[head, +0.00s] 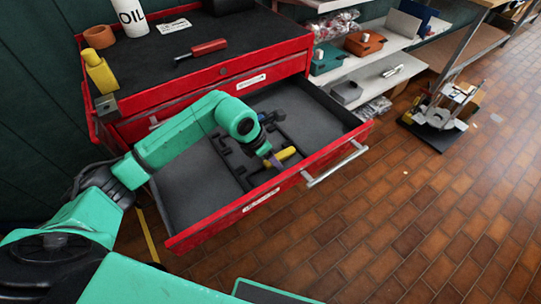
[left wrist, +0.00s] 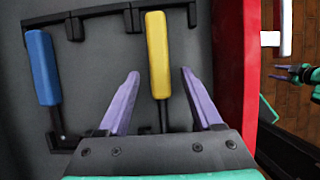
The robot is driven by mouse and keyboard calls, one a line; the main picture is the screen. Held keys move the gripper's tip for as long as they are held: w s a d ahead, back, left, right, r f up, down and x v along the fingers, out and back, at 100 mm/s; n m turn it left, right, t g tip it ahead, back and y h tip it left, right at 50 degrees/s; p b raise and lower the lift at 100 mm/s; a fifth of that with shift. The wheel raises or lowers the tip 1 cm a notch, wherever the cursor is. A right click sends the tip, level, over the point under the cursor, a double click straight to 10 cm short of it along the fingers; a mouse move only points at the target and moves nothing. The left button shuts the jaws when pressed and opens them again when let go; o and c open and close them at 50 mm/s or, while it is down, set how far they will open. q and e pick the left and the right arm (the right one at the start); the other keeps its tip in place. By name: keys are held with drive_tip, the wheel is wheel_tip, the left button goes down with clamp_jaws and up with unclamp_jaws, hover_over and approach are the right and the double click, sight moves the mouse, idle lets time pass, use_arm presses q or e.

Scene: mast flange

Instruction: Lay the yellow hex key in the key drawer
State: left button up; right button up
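The yellow hex key (left wrist: 158,55) lies in the open red drawer (head: 320,172), its handle among black holder pieces on the grey drawer floor. Its yellow handle also shows in the head view (head: 284,154), near the drawer's front wall. My left gripper (left wrist: 160,73) is open, with its purple fingers on either side of the key and a gap to each. The key's dark shaft runs down between the fingers, and its lower end is hidden by the gripper body. My right gripper (left wrist: 279,73) shows small at the right edge of the left wrist view, its fingers apart and empty.
A blue-handled key (left wrist: 43,67) lies left of the yellow one. On the cabinet top are a red screwdriver (head: 203,48), a yellow bottle (head: 100,74) and an oil container (head: 131,17). Shelves (head: 365,60) stand behind right. The brick floor (head: 440,210) at right is mostly clear.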

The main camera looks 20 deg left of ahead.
use_arm(q)
drive_tip(key=b+v, duration=0.1)
drive_tip(key=v, duration=1.3)
drive_tip(key=shift+r, duration=0.3)
